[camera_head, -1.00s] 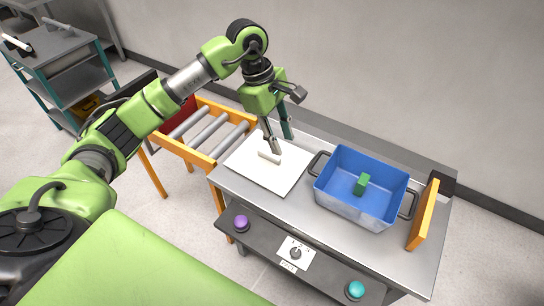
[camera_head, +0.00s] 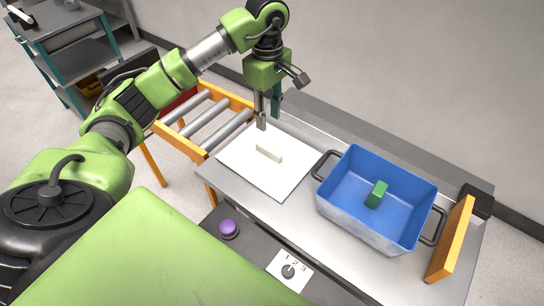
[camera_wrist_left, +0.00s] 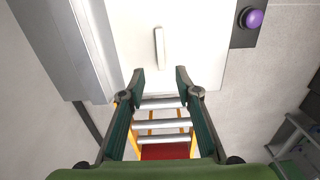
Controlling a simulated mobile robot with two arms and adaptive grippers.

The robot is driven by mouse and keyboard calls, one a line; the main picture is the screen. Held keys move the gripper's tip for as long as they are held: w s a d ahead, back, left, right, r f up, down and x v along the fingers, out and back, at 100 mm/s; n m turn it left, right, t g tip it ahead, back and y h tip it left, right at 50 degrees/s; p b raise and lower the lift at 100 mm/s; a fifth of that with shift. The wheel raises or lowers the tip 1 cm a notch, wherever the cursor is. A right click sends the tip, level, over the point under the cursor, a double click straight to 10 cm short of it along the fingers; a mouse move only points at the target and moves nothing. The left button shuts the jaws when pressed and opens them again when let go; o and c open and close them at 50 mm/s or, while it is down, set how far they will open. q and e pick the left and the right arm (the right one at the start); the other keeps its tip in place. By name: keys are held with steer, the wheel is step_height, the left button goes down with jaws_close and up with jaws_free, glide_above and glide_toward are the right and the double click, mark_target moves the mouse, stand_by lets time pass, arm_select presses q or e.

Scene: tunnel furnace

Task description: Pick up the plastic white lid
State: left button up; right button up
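The white lid (camera_head: 262,174) is a flat square plate with a raised bar handle (camera_head: 268,152). It lies flat on the left part of the metal table. In the left wrist view the lid (camera_wrist_left: 190,42) is at the top, with its handle (camera_wrist_left: 159,47) standing lengthwise. My left gripper (camera_head: 268,121) points down near the lid's back-left edge, apart from the handle. In the left wrist view the left gripper (camera_wrist_left: 160,74) is open and empty, with the handle ahead, roughly centred between its fingertips. My right gripper is not in view.
A blue bin (camera_head: 337,205) with a green block (camera_head: 377,193) stands right of the lid. An orange panel (camera_head: 452,240) stands at the table's right end. A roller conveyor (camera_head: 180,140) adjoins the left end. A purple button (camera_head: 229,228) and a switch (camera_head: 288,271) sit in front.

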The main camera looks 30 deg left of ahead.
arm_select(q)
glide_above(269, 148)
steer(key=f, duration=0.7)
steer(key=shift+s+p, duration=0.2)
steer(key=shift+p, duration=0.15)
step_height(269, 148, down, 5)
steer(key=shift+r+p, duration=0.15)
steer(key=shift+p, duration=0.45)
steer(key=shift+w+f, duration=0.1)
steer(key=shift+f, duration=0.4)
jaws_close()
